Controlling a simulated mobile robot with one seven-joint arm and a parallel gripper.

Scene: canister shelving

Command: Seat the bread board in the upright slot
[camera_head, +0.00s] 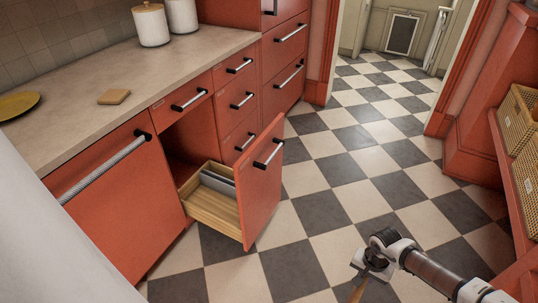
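My gripper (370,268) is at the bottom right, over the checkered floor and to the right of the open drawer. It points down and is shut on a thin wood-coloured piece, which looks like the bread board (357,293). The board is seen nearly edge-on, and the picture's bottom edge cuts it off. The pulled-out wooden drawer (212,212) has a red front. Grey upright dividers (217,182) stand toward its back, with narrow gaps that look like the upright slot. The drawer front hides part of its inside. The gripper is well apart from the drawer.
The counter (150,75) holds a yellow plate (17,104), a small tan block (114,97) and white canisters (151,25). Red cabinets line the left. A red shelf unit with woven baskets (520,120) stands at the right. The floor between is clear.

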